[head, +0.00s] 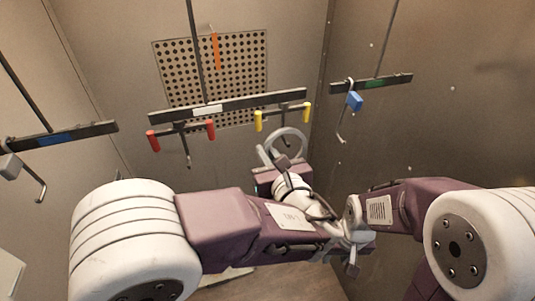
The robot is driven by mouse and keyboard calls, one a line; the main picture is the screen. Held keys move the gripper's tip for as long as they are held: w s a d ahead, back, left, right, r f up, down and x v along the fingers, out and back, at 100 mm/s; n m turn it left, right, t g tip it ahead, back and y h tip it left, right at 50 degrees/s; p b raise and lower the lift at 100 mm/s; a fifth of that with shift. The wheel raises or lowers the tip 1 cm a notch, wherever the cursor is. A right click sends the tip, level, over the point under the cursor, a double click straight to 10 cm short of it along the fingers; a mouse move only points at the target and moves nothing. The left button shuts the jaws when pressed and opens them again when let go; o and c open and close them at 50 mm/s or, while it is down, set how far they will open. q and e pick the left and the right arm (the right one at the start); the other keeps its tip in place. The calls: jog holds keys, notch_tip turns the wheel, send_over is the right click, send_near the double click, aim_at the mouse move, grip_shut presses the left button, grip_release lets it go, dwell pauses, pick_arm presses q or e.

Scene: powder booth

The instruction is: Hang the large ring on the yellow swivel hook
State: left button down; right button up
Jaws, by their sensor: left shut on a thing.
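The large grey ring (304,139) stands up above my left gripper (283,162), which is shut on its lower part. The yellow swivel hook, with its two yellow grips (282,117), hangs from the right end of the middle black bar. The ring's upper part overlaps the space just below the yellow grips. The lower part of the yellow hook is hidden or blends with the ring, so I cannot tell whether they touch. My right gripper (352,267) seems to be low at centre right, partly hidden by arm links, and its jaws are unclear.
A red swivel hook (182,134) hangs left on the same black bar (228,105). A blue-tagged hook (354,101) hangs at right, and a grey-tagged hook (11,166) at far left. A perforated panel (240,75) is on the back wall.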

pick_arm(q)
jog(key=shift+f, duration=0.1)
dwell(0.5)
jog(key=shift+f+b, duration=0.6)
jog(key=shift+b, duration=0.05)
jog(key=c, duration=1.4)
grip_release()
jog(key=shift+s, duration=0.1)
jog(key=shift+s+d, duration=0.2)
jog(key=shift+s, duration=0.05)
jog(key=b+v, duration=0.2)
jog(key=v, duration=0.6)
jog(key=shift+s, duration=0.2)
